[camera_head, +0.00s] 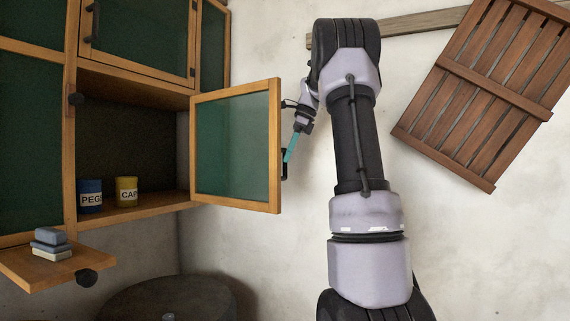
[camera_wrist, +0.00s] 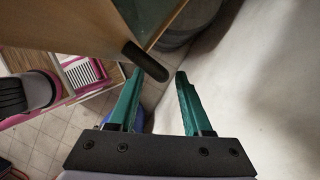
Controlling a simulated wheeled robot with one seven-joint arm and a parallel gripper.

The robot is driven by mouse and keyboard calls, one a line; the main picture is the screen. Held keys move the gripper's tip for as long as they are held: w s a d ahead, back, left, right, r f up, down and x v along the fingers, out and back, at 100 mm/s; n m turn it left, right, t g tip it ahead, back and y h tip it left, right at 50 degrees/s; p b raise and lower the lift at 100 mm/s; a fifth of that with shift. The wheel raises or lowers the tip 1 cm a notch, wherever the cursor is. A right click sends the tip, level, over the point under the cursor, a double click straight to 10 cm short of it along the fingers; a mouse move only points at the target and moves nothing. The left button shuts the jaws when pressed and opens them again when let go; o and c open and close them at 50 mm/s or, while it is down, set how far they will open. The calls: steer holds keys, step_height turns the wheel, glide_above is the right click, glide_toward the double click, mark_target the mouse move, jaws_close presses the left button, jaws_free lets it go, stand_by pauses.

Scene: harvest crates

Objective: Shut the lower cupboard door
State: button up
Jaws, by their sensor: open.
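The lower cupboard door (camera_head: 236,148), a wooden frame around a green panel, stands open, swung out to the right of its compartment. Its dark handle (camera_head: 284,166) is on the free edge. My gripper (camera_head: 287,157) is beside that edge, close to the handle, with teal fingers pointing down. The door (camera_wrist: 85,22) fills the upper left there.
Inside the open compartment stand a blue can (camera_head: 90,197) and a yellow can (camera_head: 126,191). A small board (camera_head: 75,268) with stacked blocks (camera_head: 50,242) juts out below. A dark round barrel (camera_head: 168,301) stands beneath. A slatted wooden panel (camera_head: 485,95) is at the right.

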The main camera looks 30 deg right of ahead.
mark_target(285, 175)
steer(key=shift+x, duration=1.55)
steer(key=shift+r, duration=0.1)
jaws_close()
